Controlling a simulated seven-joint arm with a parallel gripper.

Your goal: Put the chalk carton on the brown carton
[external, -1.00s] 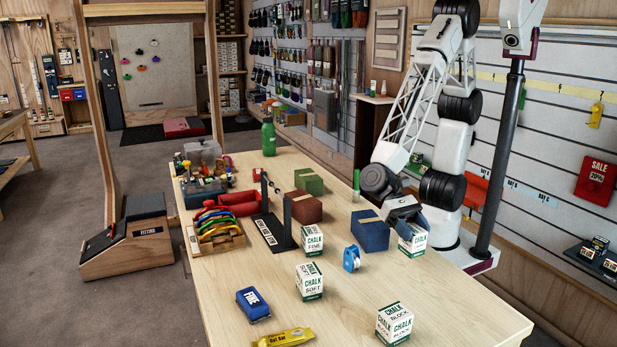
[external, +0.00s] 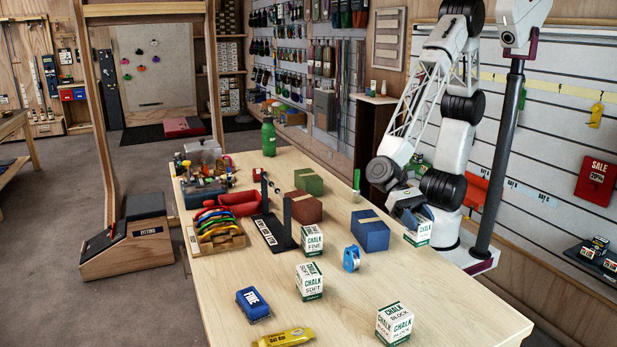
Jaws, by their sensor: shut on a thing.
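My gripper (external: 413,217) is shut on a white-and-green chalk carton (external: 418,236) at the right side of the table. The gripper's body covers the carton's upper left part. The carton appears slightly above the tabletop and a little tilted. The brown carton (external: 304,208) sits on the table left of my gripper, beyond the blue carton, and its top looks clear. Other chalk cartons stand on the table: one marked fine (external: 312,242), one marked soft (external: 310,281) and one marked block (external: 394,324).
A green carton (external: 309,181) is behind the brown one. A black stand (external: 276,233) is to its left. The front-right tabletop (external: 455,300) is clear.

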